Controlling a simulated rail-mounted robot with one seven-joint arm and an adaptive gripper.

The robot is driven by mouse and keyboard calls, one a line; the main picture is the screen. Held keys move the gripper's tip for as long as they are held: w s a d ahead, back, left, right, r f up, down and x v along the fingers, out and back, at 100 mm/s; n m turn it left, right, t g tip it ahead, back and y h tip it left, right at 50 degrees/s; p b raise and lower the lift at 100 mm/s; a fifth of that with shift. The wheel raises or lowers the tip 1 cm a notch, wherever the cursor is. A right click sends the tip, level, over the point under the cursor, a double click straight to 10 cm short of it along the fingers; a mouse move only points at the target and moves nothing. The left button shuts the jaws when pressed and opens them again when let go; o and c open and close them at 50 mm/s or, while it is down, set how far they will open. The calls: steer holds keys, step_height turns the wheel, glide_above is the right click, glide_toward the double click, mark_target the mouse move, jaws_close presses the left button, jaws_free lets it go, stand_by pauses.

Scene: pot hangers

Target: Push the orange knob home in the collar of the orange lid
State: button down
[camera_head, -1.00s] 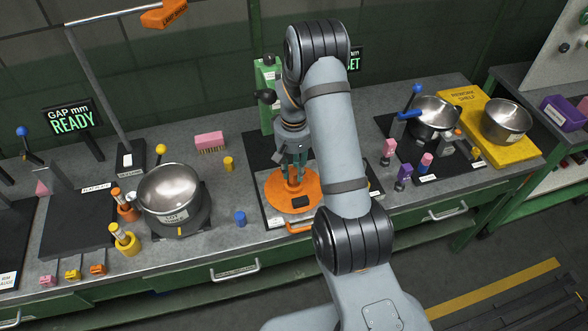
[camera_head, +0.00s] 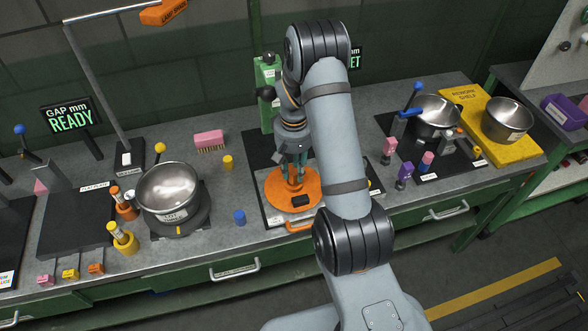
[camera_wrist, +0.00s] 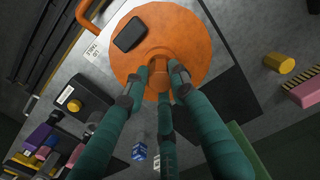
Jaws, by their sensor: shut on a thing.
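The orange lid (camera_head: 279,193) lies flat on a plate at the middle of the bench. It fills the top of the wrist view (camera_wrist: 195,40), with a dark rectangular patch on it. My gripper (camera_head: 294,180) points down over the middle of the lid. In the wrist view its teal fingers (camera_wrist: 160,88) are closed around the orange knob (camera_wrist: 158,67) at the lid's centre. The knob stands at the collar, which the fingers largely hide. I cannot tell how deep the knob sits.
A steel pot (camera_head: 168,188) stands on a dark stand to the left. A yellow cylinder (camera_head: 228,163) and a blue cylinder (camera_head: 239,217) stand between pot and lid. A green block (camera_head: 267,85) rises behind the lid. More pots and small knobs occupy the right side.

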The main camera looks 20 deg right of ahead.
mark_target(295, 171)
steer(key=shift+s+f+b, duration=0.15)
steer(key=shift+f+b, duration=1)
steer(key=c, duration=1.4)
jaws_free()
steer(key=shift+o, duration=0.2)
steer(key=shift+w+r, duration=0.2)
steer(key=shift+r, duration=0.35)
step_height(295, 171, up, 10)
steer(key=shift+s+d+f, duration=0.1)
steer(key=shift+f, duration=0.1)
steer(key=shift+s+r, duration=0.1)
steer(key=shift+r, duration=0.7)
